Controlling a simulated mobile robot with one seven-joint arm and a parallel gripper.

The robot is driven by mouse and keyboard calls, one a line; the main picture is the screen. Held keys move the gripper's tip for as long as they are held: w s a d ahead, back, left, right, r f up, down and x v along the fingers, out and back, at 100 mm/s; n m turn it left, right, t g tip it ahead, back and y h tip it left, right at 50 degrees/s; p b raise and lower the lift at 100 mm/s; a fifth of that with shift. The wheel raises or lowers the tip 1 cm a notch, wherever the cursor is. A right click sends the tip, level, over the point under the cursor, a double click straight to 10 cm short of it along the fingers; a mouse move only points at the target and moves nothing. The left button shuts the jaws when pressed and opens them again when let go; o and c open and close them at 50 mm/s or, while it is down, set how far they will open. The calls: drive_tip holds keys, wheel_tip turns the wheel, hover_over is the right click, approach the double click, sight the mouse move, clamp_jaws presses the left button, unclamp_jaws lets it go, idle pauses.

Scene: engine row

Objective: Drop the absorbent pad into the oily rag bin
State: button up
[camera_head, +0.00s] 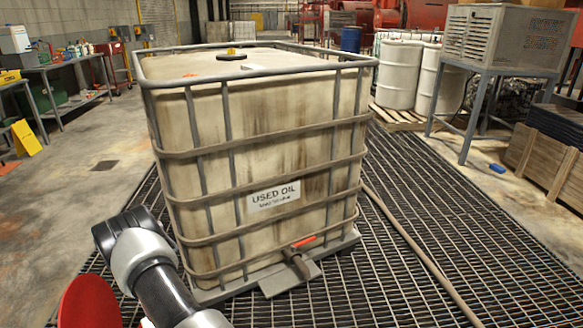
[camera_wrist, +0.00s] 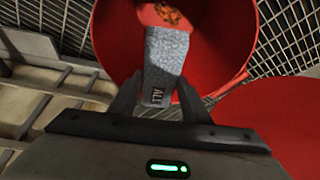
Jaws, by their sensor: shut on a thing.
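The absorbent pad (camera_wrist: 165,58) is a grey, speckled block in the wrist view, with dark lettering at its near end. My gripper (camera_wrist: 158,92) is shut on that near end, one finger on each side. The pad points into the open round mouth of a red bin (camera_wrist: 115,40), seen from above; I cannot tell how deep its far end reaches. Something orange shows inside the bin beyond the pad. A red disc (camera_wrist: 285,115), perhaps the bin's lid, lies beside it at right. A red rounded surface (camera_head: 88,303) shows at the head view's lower left. My gripper is out of that view.
A large caged used-oil tank (camera_head: 260,150) stands on the floor grating (camera_head: 450,240) close to my arm. A hose (camera_head: 420,245) crosses the grating at right. White drums (camera_head: 398,75) and a metal stand (camera_head: 485,90) are behind. Open concrete floor lies at left.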

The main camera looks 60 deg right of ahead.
drive_tip(key=shift+f+b, duration=0.85)
drive_tip(key=shift+f, duration=1.15)
drive_tip(key=o, duration=1)
drive_tip(key=p+v, duration=0.5)
drive_tip(key=v, duration=1.2)
drive_tip(key=shift+r, duration=0.25)
